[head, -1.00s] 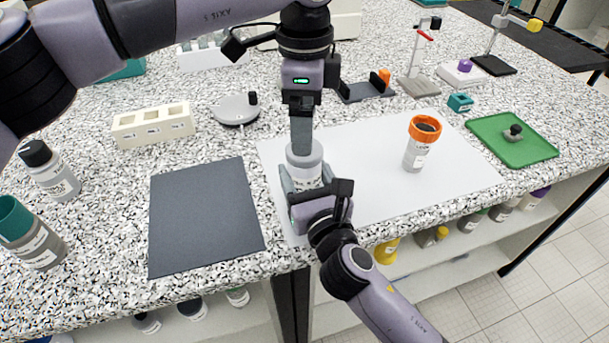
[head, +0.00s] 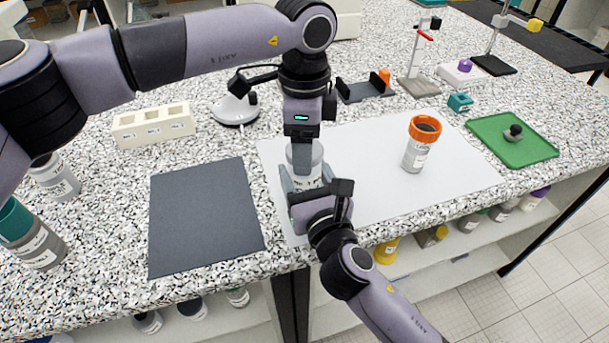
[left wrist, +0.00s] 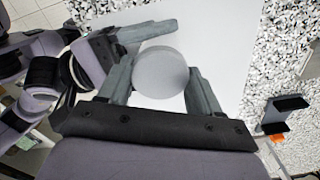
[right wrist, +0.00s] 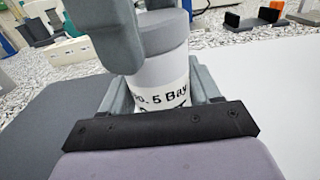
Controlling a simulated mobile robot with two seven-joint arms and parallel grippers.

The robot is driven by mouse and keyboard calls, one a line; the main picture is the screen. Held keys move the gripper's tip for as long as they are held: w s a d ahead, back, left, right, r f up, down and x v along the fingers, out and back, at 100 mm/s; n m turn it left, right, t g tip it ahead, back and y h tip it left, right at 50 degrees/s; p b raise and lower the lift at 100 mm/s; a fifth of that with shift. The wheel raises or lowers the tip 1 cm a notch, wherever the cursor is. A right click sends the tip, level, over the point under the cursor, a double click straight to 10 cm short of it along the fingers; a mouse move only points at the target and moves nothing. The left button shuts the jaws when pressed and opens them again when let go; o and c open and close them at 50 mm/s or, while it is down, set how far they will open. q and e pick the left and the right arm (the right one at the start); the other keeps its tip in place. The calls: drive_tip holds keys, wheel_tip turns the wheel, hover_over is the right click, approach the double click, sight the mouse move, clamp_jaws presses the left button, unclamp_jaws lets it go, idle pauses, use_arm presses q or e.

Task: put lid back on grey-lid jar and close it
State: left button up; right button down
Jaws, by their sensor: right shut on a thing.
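The white jar (head: 317,177) stands upright on the white mat, its label partly readable in the right wrist view (right wrist: 160,75). Its grey lid (right wrist: 168,30) sits on top of it; from above it is a plain grey disc in the left wrist view (left wrist: 160,72). I cannot tell whether the lid is tight. My right gripper (head: 307,185) is shut on the jar's body from the front. My left gripper (head: 303,165) points down from above, one finger on each side of the lid, very close to its rim; whether they press on it is unclear.
An orange-lidded jar (head: 417,145) stands on the white mat (head: 370,190) to the right. A dark mat (head: 205,220) lies left, with a white block with wells (head: 153,124) behind it. A green tray (head: 515,142) lies far right. The white mat's middle is clear.

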use_arm(q)
drive_tip(key=m, duration=2)
drive_tip(key=shift+m, duration=0.3)
drive_tip(key=m, duration=0.7)
drive_tip(key=shift+m, duration=0.3)
drive_tip(key=m, duration=0.6)
drive_tip(key=shift+f, duration=0.1)
drive_tip(key=m, duration=0.6)
drive_tip(key=shift+m, duration=0.3)
drive_tip(key=m, duration=1.3)
drive_tip(key=o, duration=1.2)
